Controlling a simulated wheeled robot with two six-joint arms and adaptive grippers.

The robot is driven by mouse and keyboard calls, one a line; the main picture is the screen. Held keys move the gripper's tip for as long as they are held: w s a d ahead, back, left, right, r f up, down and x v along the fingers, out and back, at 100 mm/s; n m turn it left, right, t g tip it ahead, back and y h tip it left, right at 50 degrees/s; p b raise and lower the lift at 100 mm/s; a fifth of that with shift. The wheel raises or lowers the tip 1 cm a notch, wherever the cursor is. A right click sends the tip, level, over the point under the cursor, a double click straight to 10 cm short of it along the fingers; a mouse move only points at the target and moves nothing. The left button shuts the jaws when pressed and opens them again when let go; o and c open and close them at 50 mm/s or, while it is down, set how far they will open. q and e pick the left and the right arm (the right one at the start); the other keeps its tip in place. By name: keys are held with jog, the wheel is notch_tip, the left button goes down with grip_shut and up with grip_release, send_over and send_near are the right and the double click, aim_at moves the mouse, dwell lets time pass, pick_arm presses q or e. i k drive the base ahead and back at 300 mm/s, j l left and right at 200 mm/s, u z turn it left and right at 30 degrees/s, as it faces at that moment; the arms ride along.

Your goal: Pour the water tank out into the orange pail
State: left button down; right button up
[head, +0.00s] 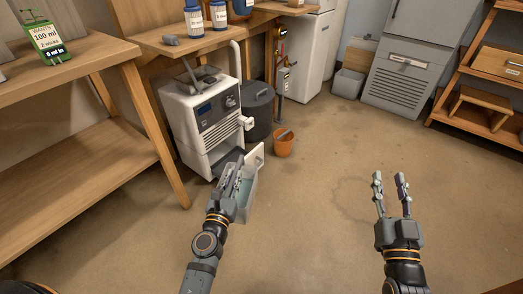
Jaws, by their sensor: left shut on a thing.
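The water tank (245,207) is a pale, see-through box with a white front panel (255,157). It is just in front of the white machine (205,115), low near the floor. My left gripper (234,182) is shut on the tank at its left side and hides part of it. Whether the tank touches the floor or the machine is hard to tell. The orange pail (285,145) stands on the floor behind and to the right of the tank, with a grey item across its rim. My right gripper (390,176) is open and empty over bare floor at right.
A dark round bin (258,112) stands behind the pail, beside the machine. A wooden table (80,170) is at left and a wooden shelf (490,95) at far right. A grey cabinet (400,85) stands at the back. The floor in the middle is clear.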

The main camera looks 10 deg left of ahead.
aim_at(283, 143)
jog(key=i+j+z, duration=0.1)
jog(key=i+z, duration=0.25)
jog(key=i, duration=0.2)
jog(key=i+j+z, duration=0.35)
jog(key=i, duration=0.2)
jog(key=i+l+z, duration=0.25)
jog(key=i, duration=0.5)
jog(key=i+z, duration=0.3)
jog(key=i, duration=0.4)
jog(key=i+u, duration=0.6)
jog(key=u, duration=0.2)
jog(key=i+l+u, duration=0.2)
jog(key=u, duration=0.2)
jog(key=i+l+u, duration=0.25)
jog(key=u, duration=0.15)
jog(key=i+l+u, duration=0.15)
jog(key=u, duration=0.35)
jog(key=i+l+u, duration=0.3)
jog(key=u, duration=0.2)
jog(key=i+l+u, duration=0.2)
jog(key=u, duration=0.25)
jog(key=i+l+u, duration=0.1)
jog(key=l+u, duration=0.4)
jog(key=i+l+u, duration=0.1)
jog(key=l+u, duration=0.45)
jog(key=l, duration=0.3)
